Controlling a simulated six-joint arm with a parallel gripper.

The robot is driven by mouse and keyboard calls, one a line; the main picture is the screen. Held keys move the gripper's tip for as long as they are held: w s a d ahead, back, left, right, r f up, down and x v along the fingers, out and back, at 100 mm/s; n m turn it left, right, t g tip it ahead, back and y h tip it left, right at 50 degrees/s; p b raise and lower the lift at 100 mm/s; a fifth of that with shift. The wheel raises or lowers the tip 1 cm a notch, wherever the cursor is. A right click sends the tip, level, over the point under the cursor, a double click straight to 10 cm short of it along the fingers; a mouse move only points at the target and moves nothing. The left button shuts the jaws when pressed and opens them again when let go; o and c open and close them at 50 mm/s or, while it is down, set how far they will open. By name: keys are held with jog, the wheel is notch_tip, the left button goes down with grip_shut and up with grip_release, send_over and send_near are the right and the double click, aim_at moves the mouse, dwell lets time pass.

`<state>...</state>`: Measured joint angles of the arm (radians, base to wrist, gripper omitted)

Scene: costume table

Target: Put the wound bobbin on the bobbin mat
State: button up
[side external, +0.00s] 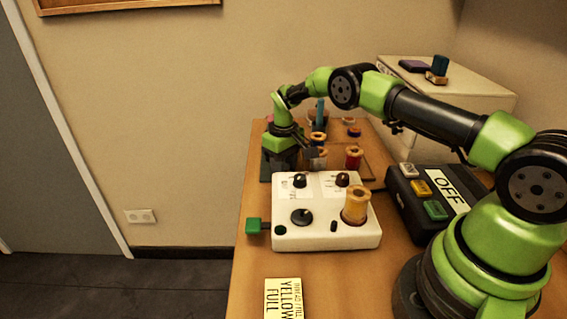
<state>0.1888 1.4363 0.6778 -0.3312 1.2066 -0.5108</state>
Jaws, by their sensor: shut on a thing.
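My gripper (306,152) is behind the white winder box, low over the far part of the table. It is shut on a small bobbin (319,160), which is partly hidden by the fingers and shows only a little orange. I cannot tell whether this bobbin touches the surface below it. A brown mat or tray (371,174) lies under this area, with a red bobbin (353,158) on it to the right of my gripper. Another dark-rimmed orange bobbin (318,138) stands just behind.
A black button box (420,200) reading OFF stands right. A "YELLOW FULL" card (284,298) lies in front. A pale cabinet (470,90) stands behind right.

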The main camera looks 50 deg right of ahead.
jog(key=o, duration=0.9)
jog(key=shift+f, duration=0.15)
notch_tip(320, 180, up, 21)
jog(key=s+a+t, duration=0.1)
jog(key=s+a, duration=0.1)
jog(key=a, duration=0.1)
jog(key=s+a+r+m+t, duration=0.1)
jog(key=s+a+r+t, duration=0.15)
jog(key=s+r, duration=0.55)
jog(key=s+a+m+t+y, duration=0.1)
jog(key=s+a+t, duration=0.1)
jog(key=s, duration=0.7)
jog(key=s+a+r+m+t+y, duration=0.1)
jog(key=s+a, duration=0.2)
jog(key=s, duration=0.7)
jog(key=shift+s+a+r+m+t, duration=0.15)
jog(key=shift+s+a+m+t, duration=0.1)
jog(key=shift+m+t, duration=0.15)
